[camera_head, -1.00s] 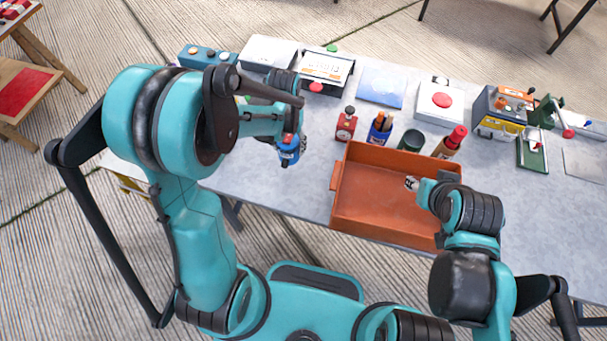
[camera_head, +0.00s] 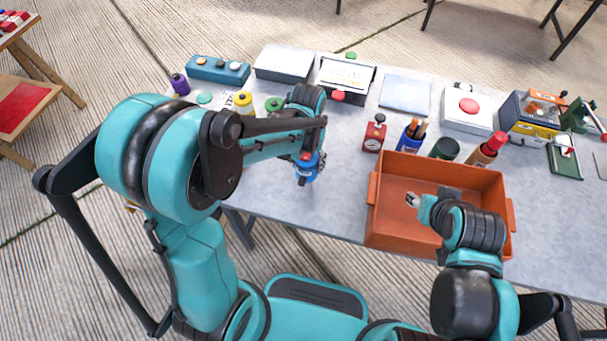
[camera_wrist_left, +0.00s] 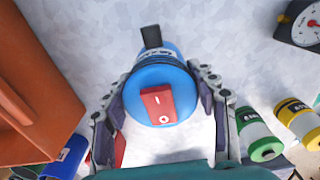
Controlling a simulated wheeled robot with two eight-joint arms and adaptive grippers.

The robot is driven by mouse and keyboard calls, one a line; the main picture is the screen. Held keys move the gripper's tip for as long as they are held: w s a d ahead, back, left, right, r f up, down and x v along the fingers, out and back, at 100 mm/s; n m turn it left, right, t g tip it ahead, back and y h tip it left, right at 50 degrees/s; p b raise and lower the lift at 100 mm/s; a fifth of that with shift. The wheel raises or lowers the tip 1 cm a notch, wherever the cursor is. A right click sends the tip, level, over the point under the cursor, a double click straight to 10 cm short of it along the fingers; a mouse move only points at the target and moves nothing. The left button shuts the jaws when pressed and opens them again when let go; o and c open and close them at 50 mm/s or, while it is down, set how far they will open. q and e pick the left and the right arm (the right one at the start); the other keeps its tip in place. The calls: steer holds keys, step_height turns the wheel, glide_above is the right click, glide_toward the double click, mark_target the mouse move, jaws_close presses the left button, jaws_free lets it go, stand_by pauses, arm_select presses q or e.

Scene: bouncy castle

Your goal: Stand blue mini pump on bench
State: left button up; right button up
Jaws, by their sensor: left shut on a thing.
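The blue mini pump (camera_head: 308,166) is in my left gripper (camera_head: 306,158), over the bench (camera_head: 335,205) near its front edge, left of the orange tray. In the left wrist view, the fingers of my left gripper (camera_wrist_left: 163,95) close on both sides of the blue pump (camera_wrist_left: 160,76). A red switch piece is on the pump's near face and a black stub sticks out beyond it. The pump looks roughly upright; I cannot tell if its base touches the bench. My right gripper (camera_head: 425,208) is over the orange tray; its fingers are too small to read.
The orange tray (camera_head: 385,238) stands to the right. A red gauge device (camera_head: 374,135), blue holder (camera_head: 410,138) and dark green cup (camera_head: 444,149) line its back. Yellow (camera_head: 244,102) and purple (camera_head: 180,85) bottles stand left. Bare bench surrounds the pump.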

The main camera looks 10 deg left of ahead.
mark_target(301, 172)
arm_select(q)
steer(key=shift+s+a+f, duration=0.3)
steer(key=shift+a+f, duration=0.2)
steer(key=shift+a, duration=0.2)
steer(key=shift+f+b, duration=1.05)
steer(key=shift+f, duration=0.9)
steer(key=shift+f, duration=0.1)
steer(key=o, duration=1.5)
steer(key=shift+o, duration=0.2)
